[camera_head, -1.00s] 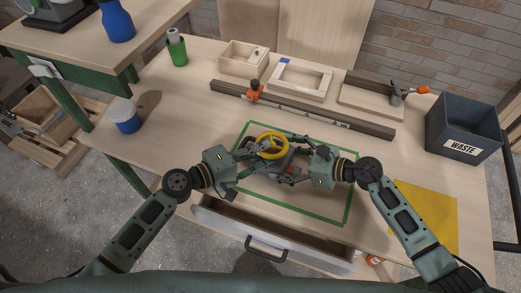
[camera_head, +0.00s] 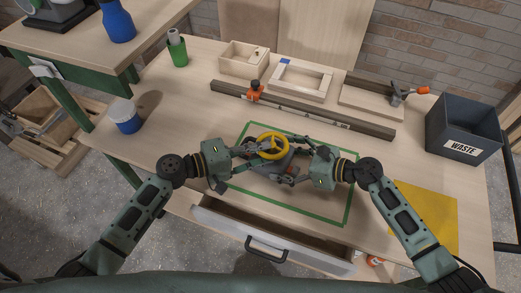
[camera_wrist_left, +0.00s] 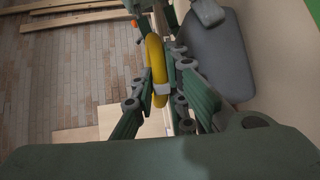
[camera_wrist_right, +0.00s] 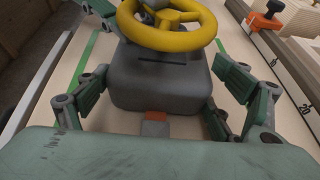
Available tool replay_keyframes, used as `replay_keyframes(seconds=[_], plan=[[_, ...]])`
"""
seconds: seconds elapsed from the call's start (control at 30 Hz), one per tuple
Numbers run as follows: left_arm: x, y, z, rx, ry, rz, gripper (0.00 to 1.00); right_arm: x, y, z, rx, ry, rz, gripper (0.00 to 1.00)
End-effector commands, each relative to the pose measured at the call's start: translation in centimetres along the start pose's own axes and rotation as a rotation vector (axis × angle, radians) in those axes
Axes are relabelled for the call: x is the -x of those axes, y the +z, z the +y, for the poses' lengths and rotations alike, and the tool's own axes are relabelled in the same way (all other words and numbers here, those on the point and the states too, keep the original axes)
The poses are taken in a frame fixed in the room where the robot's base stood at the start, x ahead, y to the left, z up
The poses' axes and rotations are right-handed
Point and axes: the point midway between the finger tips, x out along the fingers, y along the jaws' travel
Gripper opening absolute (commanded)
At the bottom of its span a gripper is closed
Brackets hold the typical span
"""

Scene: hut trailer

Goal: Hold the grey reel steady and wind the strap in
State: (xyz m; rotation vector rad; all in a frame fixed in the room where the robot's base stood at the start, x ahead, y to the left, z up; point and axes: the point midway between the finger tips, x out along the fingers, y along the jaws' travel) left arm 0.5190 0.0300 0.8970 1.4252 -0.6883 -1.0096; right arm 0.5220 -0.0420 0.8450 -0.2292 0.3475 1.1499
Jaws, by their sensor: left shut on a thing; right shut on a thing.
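The grey reel (camera_head: 284,163) sits on the bench inside a green outline, with a yellow wheel (camera_head: 286,147) on top. In the right wrist view the reel body (camera_wrist_right: 160,85) lies between the fingers of my right gripper (camera_wrist_right: 163,75), which is shut on it. My left gripper (camera_wrist_left: 161,88) is shut at the yellow wheel, which stands edge-on in the left wrist view (camera_wrist_left: 155,60); a small grey piece shows between its fingertips. A short orange piece (camera_wrist_right: 156,116), perhaps strap, shows at the reel's near side. The rest of the strap cannot be made out.
An open drawer (camera_head: 275,236) sticks out below the front edge. A long rail with an orange clamp (camera_head: 255,91) lies behind the reel. A waste bin (camera_head: 463,130) stands right, above a yellow sheet (camera_head: 425,215). The bench to the left is mostly clear.

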Motion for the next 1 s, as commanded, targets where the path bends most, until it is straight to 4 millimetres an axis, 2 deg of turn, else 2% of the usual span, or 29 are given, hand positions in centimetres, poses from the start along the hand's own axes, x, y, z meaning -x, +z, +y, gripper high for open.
replay_keyframes(seconds=[0.5,1.0], plan=[[-0.1,-1.4,0.0,-0.054,-0.026,-0.312,0.00,0.0,0.1,0.0,0.003,0.000,-0.001,0.49],[-0.1,-1.5,0.0,-0.066,-0.031,-0.377,0.00,0.0,0.0,0.0,0.004,0.001,0.000,0.49]])
